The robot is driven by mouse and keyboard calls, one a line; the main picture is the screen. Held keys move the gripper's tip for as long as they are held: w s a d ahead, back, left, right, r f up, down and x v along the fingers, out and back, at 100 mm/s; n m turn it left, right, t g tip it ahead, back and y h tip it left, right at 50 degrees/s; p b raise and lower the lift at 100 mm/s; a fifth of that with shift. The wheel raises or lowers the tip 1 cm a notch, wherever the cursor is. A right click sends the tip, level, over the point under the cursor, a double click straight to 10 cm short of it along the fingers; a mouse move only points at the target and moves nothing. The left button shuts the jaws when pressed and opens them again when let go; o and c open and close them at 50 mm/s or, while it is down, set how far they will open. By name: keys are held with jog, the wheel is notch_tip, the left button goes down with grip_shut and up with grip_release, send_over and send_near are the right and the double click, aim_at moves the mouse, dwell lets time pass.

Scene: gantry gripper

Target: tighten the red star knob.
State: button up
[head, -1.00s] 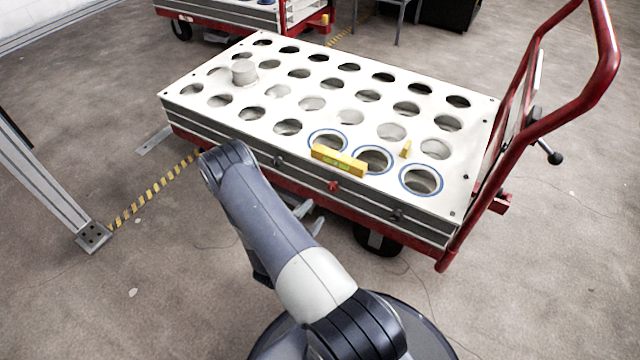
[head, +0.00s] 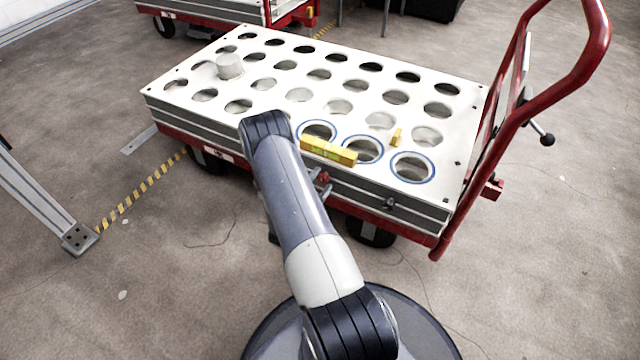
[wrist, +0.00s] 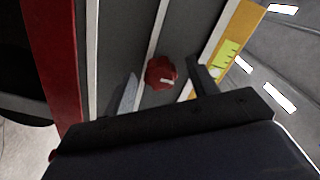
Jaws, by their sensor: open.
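The red star knob (head: 323,178) sits on the grey side face of the cart's perforated top, below the yellow level. In the wrist view the red knob (wrist: 160,73) shows a pale mark on its face. My gripper (wrist: 160,82) is open, with one finger to the left of the knob and one to the right. The knob appears between the fingers, and I cannot tell whether they touch it. In the head view my gripper's tip is partly hidden beside the knob by my arm.
A yellow level (head: 328,151) lies along the near edge of the white perforated top (head: 262,62). Black knobs, one at the right (head: 390,204), sit on the same side face. A red push handle (head: 560,105) rises at the right. Open floor lies in front.

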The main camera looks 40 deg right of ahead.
jog(key=shift+c, duration=0.5)
jog(key=c, duration=0.9)
